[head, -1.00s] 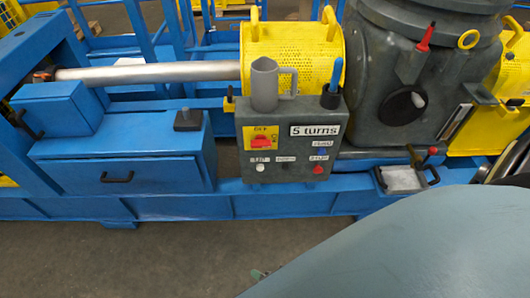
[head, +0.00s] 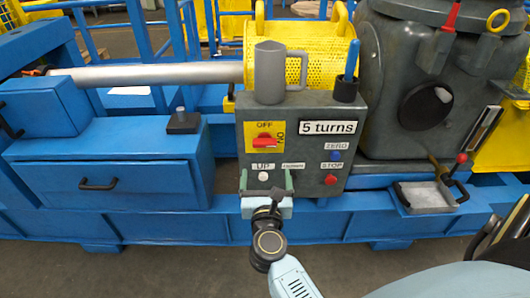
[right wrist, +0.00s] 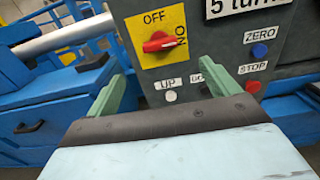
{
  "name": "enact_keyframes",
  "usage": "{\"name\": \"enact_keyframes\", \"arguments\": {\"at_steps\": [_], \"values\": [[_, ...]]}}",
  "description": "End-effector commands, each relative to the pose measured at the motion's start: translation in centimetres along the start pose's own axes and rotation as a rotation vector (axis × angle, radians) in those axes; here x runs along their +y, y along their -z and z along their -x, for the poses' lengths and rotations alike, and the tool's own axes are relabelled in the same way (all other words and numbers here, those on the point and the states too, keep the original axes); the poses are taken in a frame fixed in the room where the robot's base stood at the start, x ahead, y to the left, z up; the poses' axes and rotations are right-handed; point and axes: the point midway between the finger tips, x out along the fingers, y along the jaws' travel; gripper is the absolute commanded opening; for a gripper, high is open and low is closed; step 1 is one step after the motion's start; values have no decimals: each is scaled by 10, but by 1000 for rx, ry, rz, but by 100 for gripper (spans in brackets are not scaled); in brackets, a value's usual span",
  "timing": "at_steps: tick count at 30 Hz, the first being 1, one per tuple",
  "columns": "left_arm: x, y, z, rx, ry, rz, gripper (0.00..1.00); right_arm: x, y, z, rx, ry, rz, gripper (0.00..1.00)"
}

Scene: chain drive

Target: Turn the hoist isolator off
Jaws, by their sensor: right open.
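The hoist isolator, a red rotary knob (head: 266,143) on a yellow plate, is on the dark grey control box (head: 318,106). OFF is printed above the knob and ON at its right; its handle lies roughly level. The knob also shows in the right wrist view (right wrist: 160,42). My right gripper (head: 266,183) is open and empty, just below the knob in the picture, with its green fingers pointing at the panel. In the right wrist view the knob lies beyond and between the fingertips (right wrist: 167,84). No contact shows. My left gripper is not in view.
Below the knob are a white UP button (head: 263,176) and a DOWN button, partly hidden by my gripper. A blue ZERO button (head: 335,155) and red STOP button (head: 331,179) sit to the right. A grey mug (head: 270,72) stands on top of the box.

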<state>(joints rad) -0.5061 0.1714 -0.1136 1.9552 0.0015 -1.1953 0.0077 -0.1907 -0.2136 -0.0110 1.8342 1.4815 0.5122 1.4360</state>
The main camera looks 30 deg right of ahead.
Motion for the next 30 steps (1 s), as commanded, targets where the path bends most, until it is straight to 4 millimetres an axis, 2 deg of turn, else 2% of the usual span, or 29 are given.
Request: {"name": "enact_keyframes", "arguments": {"at_steps": [9, 15, 21, 30], "values": [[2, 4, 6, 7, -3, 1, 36, 0, -1, -68, -3, -1, 5, 87], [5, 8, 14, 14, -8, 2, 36, 1, 1, -101, -1, -3, 5, 87], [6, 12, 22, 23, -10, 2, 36, 1, 0, -115, 0, -3, 6, 87], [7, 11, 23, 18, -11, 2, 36, 1, 0, -117, 0, -3, 6, 87]]}}
